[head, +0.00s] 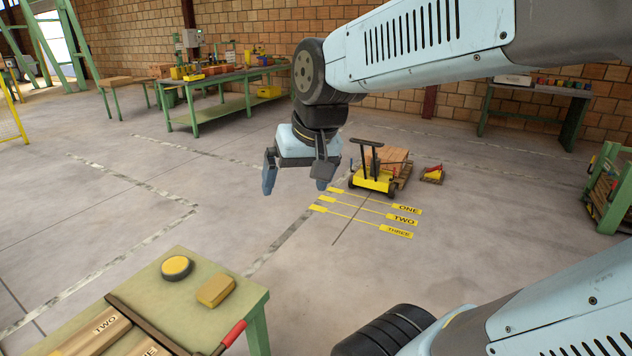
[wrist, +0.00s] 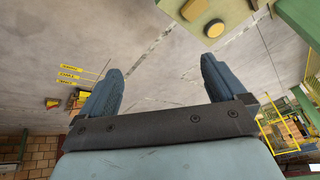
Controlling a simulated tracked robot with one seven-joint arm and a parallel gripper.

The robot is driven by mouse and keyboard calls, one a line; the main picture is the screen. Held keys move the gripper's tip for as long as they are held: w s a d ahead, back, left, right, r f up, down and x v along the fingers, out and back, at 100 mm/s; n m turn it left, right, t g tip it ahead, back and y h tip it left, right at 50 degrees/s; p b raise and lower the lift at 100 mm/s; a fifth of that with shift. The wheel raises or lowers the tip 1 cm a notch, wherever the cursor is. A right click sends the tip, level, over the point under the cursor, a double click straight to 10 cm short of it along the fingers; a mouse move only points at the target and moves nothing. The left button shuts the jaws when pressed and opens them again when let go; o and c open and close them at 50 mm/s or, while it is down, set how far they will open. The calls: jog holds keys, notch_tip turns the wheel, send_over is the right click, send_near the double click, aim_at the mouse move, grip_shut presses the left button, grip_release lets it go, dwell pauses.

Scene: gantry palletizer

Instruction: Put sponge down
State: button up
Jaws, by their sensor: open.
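A yellow-tan sponge-like block (head: 216,291) lies on the green-edged table (head: 187,266) at the lower left of the head view. It also shows at the top of the wrist view (wrist: 193,9). My gripper (head: 295,191) is open and empty, held in the air beyond and to the right of that table. In the wrist view its two fingers (wrist: 162,78) are spread apart with only floor behind them. Nothing touches the block.
A round black-and-yellow tin (head: 176,267) sits left of the block. Boards marked TWO (head: 104,326) and a red-handled bar (head: 233,334) lie nearer. A yellow cart (head: 372,181) and floor labels (head: 403,220) are beyond. A green workbench (head: 215,107) stands at the back. Open floor lies between.

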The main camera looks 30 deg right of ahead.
jog(key=shift+n+t+h, duration=0.5)
jog(key=shift+n, duration=0.2)
jog(key=shift+s+d+r, duration=0.2)
jog(key=shift+s+d, duration=0.05)
jog(key=shift+s, duration=0.5)
jog(key=shift+s+d+r, duration=0.15)
jog(key=shift+s+d, duration=0.05)
jog(key=shift+s, duration=0.5)
jog(key=shift+s+d+r, duration=0.2)
jog(key=shift+s+d, duration=0.05)
jog(key=shift+s, duration=0.5)
